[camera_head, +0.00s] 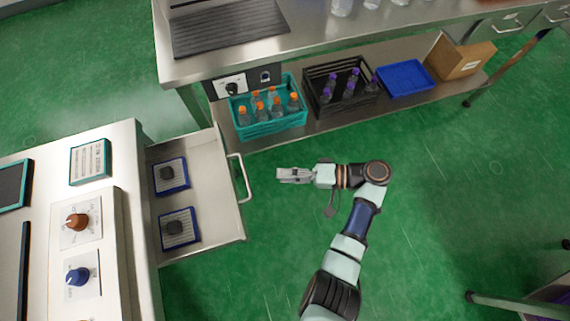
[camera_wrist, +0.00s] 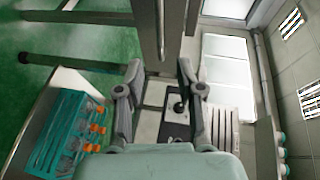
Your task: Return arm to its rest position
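My arm stretches over the green floor, and my gripper (camera_head: 281,175) points left in the head view, toward the open drawer and a short gap from its handle. In the wrist view the two fingers of my gripper (camera_wrist: 158,76) stand well apart, with nothing between them. The gripper touches nothing that I can see.
An open drawer (camera_head: 205,229) with a handle (camera_head: 239,177) juts from the left cabinet. Behind stand a teal crate (camera_head: 272,130) of orange-capped bottles, a black crate (camera_head: 313,106) with purple-capped bottles, a blue tray (camera_head: 405,78) and a cardboard box (camera_head: 458,58).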

